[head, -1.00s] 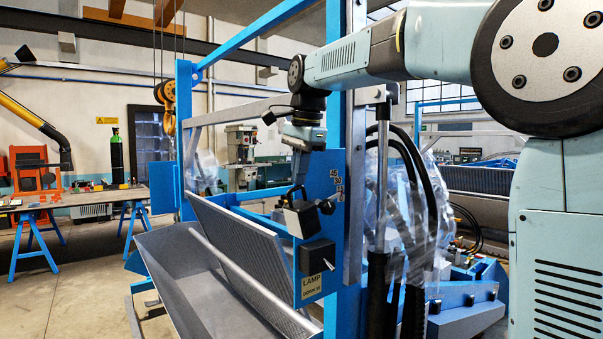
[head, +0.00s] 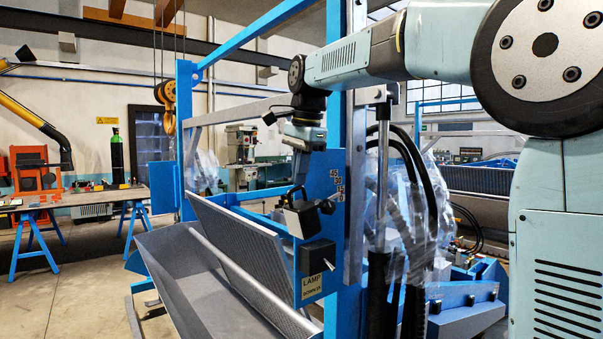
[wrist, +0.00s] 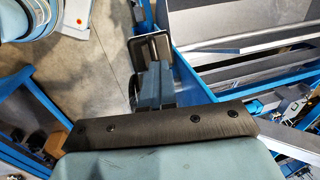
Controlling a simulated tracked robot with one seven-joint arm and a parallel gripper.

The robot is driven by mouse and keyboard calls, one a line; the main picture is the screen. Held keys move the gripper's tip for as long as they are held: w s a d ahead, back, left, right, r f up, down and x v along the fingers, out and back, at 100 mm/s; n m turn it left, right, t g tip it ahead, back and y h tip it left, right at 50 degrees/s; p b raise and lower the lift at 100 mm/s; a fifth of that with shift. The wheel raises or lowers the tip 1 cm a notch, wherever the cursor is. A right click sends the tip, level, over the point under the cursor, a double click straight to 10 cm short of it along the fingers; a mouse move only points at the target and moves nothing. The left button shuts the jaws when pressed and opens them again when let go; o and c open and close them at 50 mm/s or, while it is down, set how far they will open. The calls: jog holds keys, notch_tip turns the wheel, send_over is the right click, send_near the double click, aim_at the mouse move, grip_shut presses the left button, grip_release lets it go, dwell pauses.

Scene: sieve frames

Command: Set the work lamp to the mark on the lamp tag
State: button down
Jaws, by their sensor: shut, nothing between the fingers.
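The work lamp (head: 302,217), a small dark head with a pale face, sits at the blue plate below my gripper. Small numbers, seemingly 45, 30, 15 and 0, run down the plate (head: 340,187). The yellow lamp tag (head: 313,287) is low on the plate; it reads LAMP, with a small second line that seems to say DOWN 15. My gripper (head: 298,182) is shut and points down just above the lamp; I cannot tell whether they touch. In the wrist view the fingers (wrist: 152,84) show beside a dark framed piece, which I cannot identify surely.
A black box with a short lever (head: 317,257) is on the plate under the lamp. A grey sieve trough (head: 190,265) lies left of it. A blue post (head: 343,270) and plastic-wrapped hoses (head: 415,200) stand close on the right. Floor is open at far left.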

jog(key=c, duration=1.2)
grip_release()
jog(key=shift+r, duration=0.1)
notch_tip(320, 180, up, 13)
jog(key=s+d, duration=0.1)
jog(key=s, duration=0.1)
jog(key=shift+d+r, duration=0.15)
jog(key=shift+d, duration=0.1)
jog(key=shift+s, duration=0.1)
jog(key=s+d+f+n+t, duration=0.1)
jog(key=s+d+f+n, duration=0.2)
jog(key=f, duration=0.8)
jog(key=s+d+f+n+t, duration=0.1)
jog(key=s+d+f+n, duration=0.3)
jog(key=s+d+f, duration=0.4)
jog(key=s+d+f+n+t+h, duration=0.1)
jog(key=s+d+f+n, duration=0.2)
jog(key=s+f, duration=0.9)
jog(key=d+f, duration=0.2)
jog(key=d, duration=0.1)
jog(key=shift+s+n+t, duration=0.15)
jog(key=shift+n+t, duration=0.25)
